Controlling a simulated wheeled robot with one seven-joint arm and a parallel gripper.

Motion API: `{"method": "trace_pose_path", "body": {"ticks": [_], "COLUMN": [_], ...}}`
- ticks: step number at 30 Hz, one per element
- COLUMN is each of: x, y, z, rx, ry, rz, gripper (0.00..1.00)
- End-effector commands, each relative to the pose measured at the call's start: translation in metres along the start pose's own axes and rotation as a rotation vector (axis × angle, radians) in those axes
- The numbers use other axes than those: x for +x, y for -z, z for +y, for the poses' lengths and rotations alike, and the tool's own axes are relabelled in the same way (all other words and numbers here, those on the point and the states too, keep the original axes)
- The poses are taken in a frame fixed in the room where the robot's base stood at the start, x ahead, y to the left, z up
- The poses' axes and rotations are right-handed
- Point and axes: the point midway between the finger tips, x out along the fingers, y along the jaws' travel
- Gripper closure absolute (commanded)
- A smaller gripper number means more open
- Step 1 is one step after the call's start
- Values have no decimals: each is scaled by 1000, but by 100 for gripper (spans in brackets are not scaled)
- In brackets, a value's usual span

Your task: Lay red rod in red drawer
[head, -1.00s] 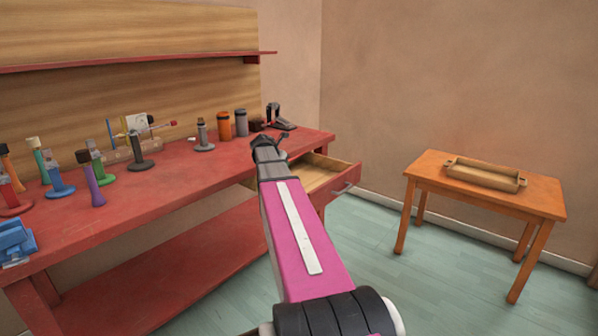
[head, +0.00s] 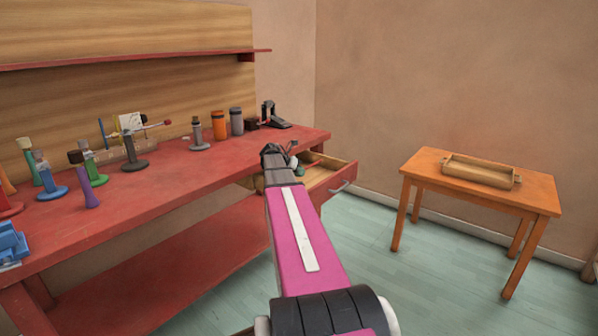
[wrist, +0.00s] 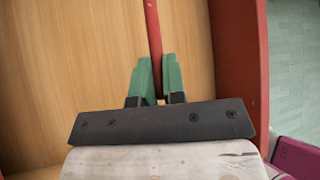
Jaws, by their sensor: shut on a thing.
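My gripper (wrist: 158,80) has green fingers that are shut on the red rod (wrist: 153,28) in the wrist view. The rod runs from between the fingers to the top edge of that view. Below it is the light wooden floor of the open drawer (wrist: 70,60), with a red side (wrist: 236,60) to the right. In the head view the open drawer (head: 332,184) sticks out from the red workbench, and my gripper (head: 295,162) is over it. Whether the rod touches the drawer floor I cannot tell. My arm hides part of the drawer.
The red workbench (head: 190,175) holds several coloured upright tools, an orange canister (head: 219,127) and a grey canister (head: 236,122). A black stand (head: 273,118) is at its far end. An orange table (head: 530,190) with a wooden tray (head: 480,174) stands at right, with clear floor between.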

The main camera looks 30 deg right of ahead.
Motion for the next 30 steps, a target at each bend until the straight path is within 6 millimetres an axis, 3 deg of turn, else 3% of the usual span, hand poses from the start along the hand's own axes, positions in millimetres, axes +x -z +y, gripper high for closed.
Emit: {"method": "trace_pose_path", "body": {"ticks": [21, 30], "x": [45, 52], "y": [46, 49], "z": [27, 31], "rx": [0, -1], "ry": [-2, 0], "rz": [7, 9], "gripper": [100, 100]}}
